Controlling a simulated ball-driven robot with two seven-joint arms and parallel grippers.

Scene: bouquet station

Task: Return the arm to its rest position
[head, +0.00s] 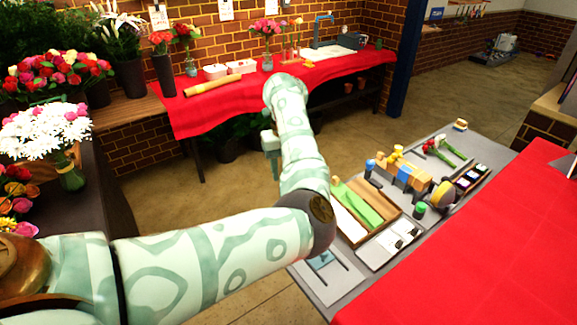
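My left arm, pale green and white with a swirl pattern, comes in from the lower left. It bends at a dark elbow and reaches up toward the red-covered table at the back. My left gripper (271,150) shows as a small pale green part beside the forearm, below the wrist. It is over the floor in front of the back table, with no object visible in it. Its fingers are too small and partly hidden to tell open from shut. My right gripper is not in view.
A grey worktable (328,290) at right carries a wooden tray (397,212), ribbon spools and tools, close to my elbow. A red cloth (480,250) covers the near right. Flowers in vases (72,178) stand at left. Open floor (370,130) lies between the tables.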

